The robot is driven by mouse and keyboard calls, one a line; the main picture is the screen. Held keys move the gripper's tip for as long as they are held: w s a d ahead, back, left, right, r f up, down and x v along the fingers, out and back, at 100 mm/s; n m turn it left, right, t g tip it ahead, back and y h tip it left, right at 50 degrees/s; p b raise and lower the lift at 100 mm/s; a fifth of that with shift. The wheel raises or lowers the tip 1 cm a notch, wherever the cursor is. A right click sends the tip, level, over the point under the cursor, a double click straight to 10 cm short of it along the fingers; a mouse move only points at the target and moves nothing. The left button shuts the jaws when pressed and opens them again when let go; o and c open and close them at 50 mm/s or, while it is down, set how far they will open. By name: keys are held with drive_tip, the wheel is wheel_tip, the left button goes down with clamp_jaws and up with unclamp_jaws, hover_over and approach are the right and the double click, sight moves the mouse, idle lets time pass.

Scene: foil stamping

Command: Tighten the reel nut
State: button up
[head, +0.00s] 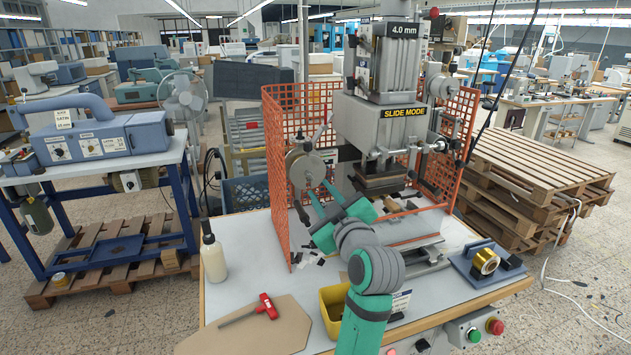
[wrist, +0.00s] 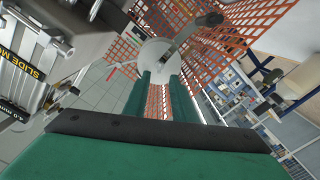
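The grey reel disc (head: 306,170) stands upright on the left side of the stamping press, inside the orange mesh guard. I cannot make out the reel nut clearly as a separate part; the disc's centre is small and partly covered. My gripper (head: 321,197) points up at the disc's lower edge. Its two green fingers (wrist: 161,90) are apart with nothing seen between them. Whether the fingertips touch the disc is unclear.
The orange mesh guard (head: 281,130) stands close left of my gripper, and the press (head: 381,120) close right. A red-handled tool (head: 265,306), white bottle (head: 213,256), yellow bin (head: 332,311) and gold foil roll (head: 485,261) occupy the table. The table's left front is partly clear.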

sight(312, 178)
drive_tip(key=x, duration=0.6)
drive_tip(key=shift+w, duration=0.3)
drive_tip(key=shift+c, duration=0.7)
clamp_jaws()
